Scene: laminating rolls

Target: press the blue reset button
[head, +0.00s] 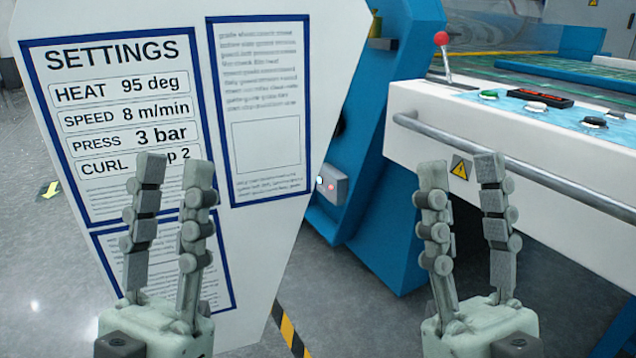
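No button that I can clearly make out as blue shows in the head view. The machine's control panel (510,100) at the upper right has a blue face with a green button (488,94), a white button (536,106) and a black button (594,122). A small grey box (335,184) on the blue machine side carries a tiny pale light and a red one, too small to read. My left gripper (176,166) is open and empty in front of the settings board. My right gripper (461,164) is open and empty, in front of and below the panel.
A large white settings board (265,235) fills the left and middle. A red-knobbed lever (442,40) stands at the panel's left end. A grey rail (520,165) runs along the panel's front.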

